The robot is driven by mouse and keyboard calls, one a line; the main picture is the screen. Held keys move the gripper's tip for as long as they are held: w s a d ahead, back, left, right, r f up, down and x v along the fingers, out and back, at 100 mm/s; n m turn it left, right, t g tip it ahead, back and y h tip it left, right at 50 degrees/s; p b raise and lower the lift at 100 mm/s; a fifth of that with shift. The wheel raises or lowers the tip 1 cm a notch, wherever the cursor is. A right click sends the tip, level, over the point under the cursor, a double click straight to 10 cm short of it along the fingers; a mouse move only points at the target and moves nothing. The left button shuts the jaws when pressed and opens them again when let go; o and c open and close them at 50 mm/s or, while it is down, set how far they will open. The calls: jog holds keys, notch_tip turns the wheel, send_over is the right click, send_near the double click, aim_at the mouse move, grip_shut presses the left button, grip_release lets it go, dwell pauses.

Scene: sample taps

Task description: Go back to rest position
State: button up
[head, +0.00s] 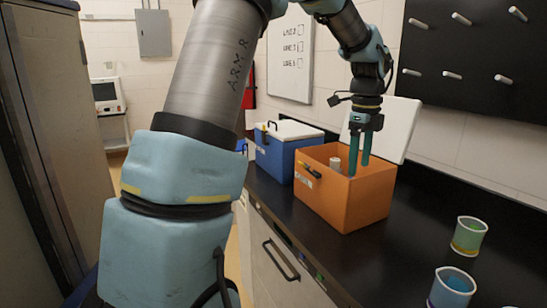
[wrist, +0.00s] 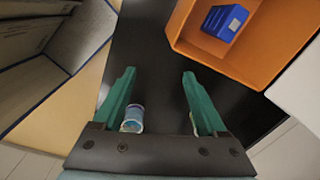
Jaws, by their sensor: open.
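My gripper (head: 359,170) is open and empty, its two teal fingers pointing down. In the head view the fingertips overlap the opening of the orange box (head: 345,205); in the wrist view my gripper (wrist: 159,75) has bare black counter between its fingers, and the orange box (wrist: 183,46) lies ahead to the right. A white cylinder (head: 335,163) shows in the box in the head view. The box's pale lid (head: 386,125) stands open.
A blue cooler (head: 285,160) with a white lid stands behind the orange box. A green beaker (head: 468,236) and a blue beaker (head: 450,290) stand on the black counter (head: 410,240) at right. A pegboard (head: 470,70) hangs above. A tall cabinet (head: 55,120) is at left.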

jog(key=s+a+f+n+t, duration=0.1)
jog(key=s+a+f+n, duration=0.2)
jog(key=a+n, duration=0.55)
jog(key=s+a+f+n, duration=0.3)
jog(key=s+a+n, duration=0.1)
jog(key=a+n, duration=0.5)
jog(key=s+a+f+n+t, duration=0.1)
jog(key=s+a+f+n, duration=0.25)
jog(key=a+n, duration=0.55)
notch_tip(320, 180, down, 11)
jog(key=s+a+m+b, duration=0.1)
jog(key=b, duration=0.9)
jog(key=shift+g, duration=0.4)
jog(key=shift+a, duration=0.1)
jog(key=shift+c, duration=0.4)
